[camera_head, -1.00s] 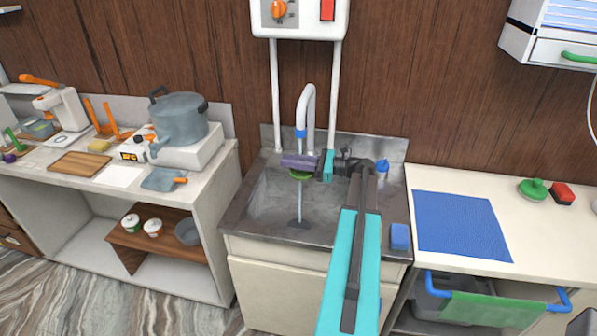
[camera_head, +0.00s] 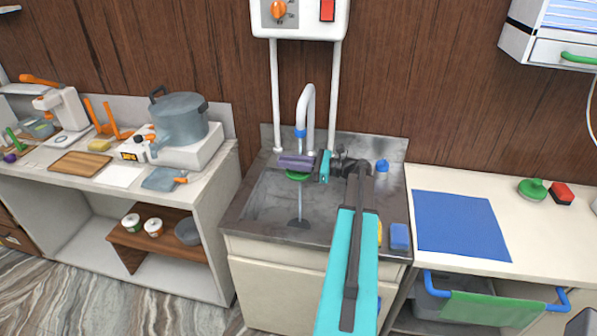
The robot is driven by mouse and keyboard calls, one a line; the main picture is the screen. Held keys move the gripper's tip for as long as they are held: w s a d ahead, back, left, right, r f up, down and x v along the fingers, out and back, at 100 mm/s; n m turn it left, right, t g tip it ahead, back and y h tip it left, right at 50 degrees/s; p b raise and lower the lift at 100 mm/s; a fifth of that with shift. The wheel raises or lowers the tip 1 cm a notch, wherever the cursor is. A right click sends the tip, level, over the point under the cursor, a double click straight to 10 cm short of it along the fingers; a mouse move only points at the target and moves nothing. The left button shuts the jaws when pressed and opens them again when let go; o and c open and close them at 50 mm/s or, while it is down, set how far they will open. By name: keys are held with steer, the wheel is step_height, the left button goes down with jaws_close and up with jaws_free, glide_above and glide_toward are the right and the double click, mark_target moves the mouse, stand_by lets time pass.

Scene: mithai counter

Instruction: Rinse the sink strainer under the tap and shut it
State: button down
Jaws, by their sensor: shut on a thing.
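The sink strainer (camera_head: 297,176) is a small green disc below the spout of the tap (camera_head: 308,100), over the left part of the sink (camera_head: 262,200). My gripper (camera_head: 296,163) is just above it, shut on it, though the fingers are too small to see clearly. A thin stream of water (camera_head: 299,205) runs down below the strainer to the basin floor. The tap's white spout has a blue collar. A blue knob (camera_head: 381,165) stands at the sink's back right. My arm hides the basin's right part.
A blue block (camera_head: 399,236) and a partly hidden yellow thing (camera_head: 379,233) lie on the sink's right rim. A blue mat (camera_head: 460,225) covers part of the right counter. A large pot (camera_head: 180,118) stands on the left counter.

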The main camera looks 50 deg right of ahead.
mark_target(295, 176)
steer(key=shift+s+a, duration=0.1)
steer(key=shift+s, duration=0.05)
steer(key=shift+s+a+p, duration=0.15)
steer(key=shift+s+a, duration=0.45)
steer(key=shift+s, duration=0.55)
steer(key=shift+s+a+p, duration=0.2)
steer(key=shift+s+a, duration=0.4)
steer(key=shift+s, duration=0.5)
steer(key=shift+s+a+p, duration=0.15)
steer(key=shift+s+a, duration=0.45)
steer(key=shift+s, duration=0.55)
steer(key=shift+r, duration=0.1)
steer(key=s+a+r+p, duration=0.2)
steer(key=s+r+p, duration=0.1)
steer(key=s+r, duration=0.1)
steer(key=shift+s+a, duration=0.2)
steer(key=shift+f, duration=0.1)
stand_by(0.8)
